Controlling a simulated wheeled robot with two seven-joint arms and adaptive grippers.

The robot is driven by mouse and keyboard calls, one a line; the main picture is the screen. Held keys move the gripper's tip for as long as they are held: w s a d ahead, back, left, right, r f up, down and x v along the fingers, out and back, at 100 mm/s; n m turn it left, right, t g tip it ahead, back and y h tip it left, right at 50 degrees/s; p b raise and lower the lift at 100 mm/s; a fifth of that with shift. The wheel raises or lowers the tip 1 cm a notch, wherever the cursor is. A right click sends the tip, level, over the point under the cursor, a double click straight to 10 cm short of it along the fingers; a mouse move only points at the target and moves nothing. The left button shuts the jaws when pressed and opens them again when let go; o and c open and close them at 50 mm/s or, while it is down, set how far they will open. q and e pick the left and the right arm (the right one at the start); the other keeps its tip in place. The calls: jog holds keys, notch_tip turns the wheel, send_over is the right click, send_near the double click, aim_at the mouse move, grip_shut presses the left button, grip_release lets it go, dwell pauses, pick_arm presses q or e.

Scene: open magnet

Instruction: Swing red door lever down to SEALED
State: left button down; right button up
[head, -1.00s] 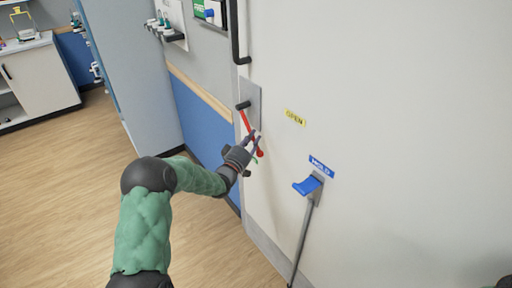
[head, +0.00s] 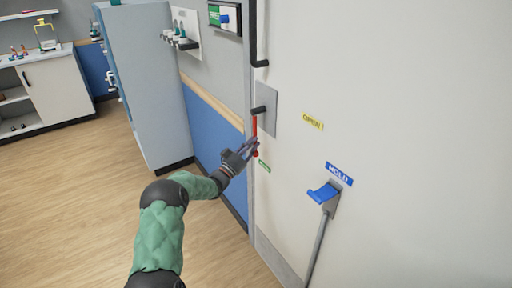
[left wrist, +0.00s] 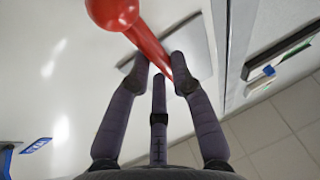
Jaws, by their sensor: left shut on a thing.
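The red door lever (head: 255,124) hangs from a dark pivot on a grey plate (head: 268,98) near the white door's edge. It points almost straight down, its red knob end just above and left of a small green label (head: 264,166), whose text is too small to read. A yellow label, seemingly OPEN (head: 313,121), is up and right. My left gripper (head: 252,147) is shut on the lever's lower part. In the left wrist view the fingers (left wrist: 160,65) close about the red bar, with the red knob (left wrist: 112,12) beyond them. My right gripper is out of view.
A black bar handle (head: 258,45) is above the lever. A grey-blue cabinet (head: 145,80) stands left; the wooden floor in front is clear.

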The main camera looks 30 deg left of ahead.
pick_arm(q)
jog(key=shift+s+a+r+m, duration=0.15)
jog(key=shift+a+m, duration=0.15)
jog(key=shift+a, duration=0.3)
jog(key=shift+r, duration=0.2)
jog(key=c, duration=1.4)
grip_release()
jog(key=shift+a+r, duration=0.1)
jog(key=o, duration=0.3)
jog(key=shift+s, duration=0.15)
jog(key=shift+f, duration=0.2)
jog(key=shift+f, duration=0.1)
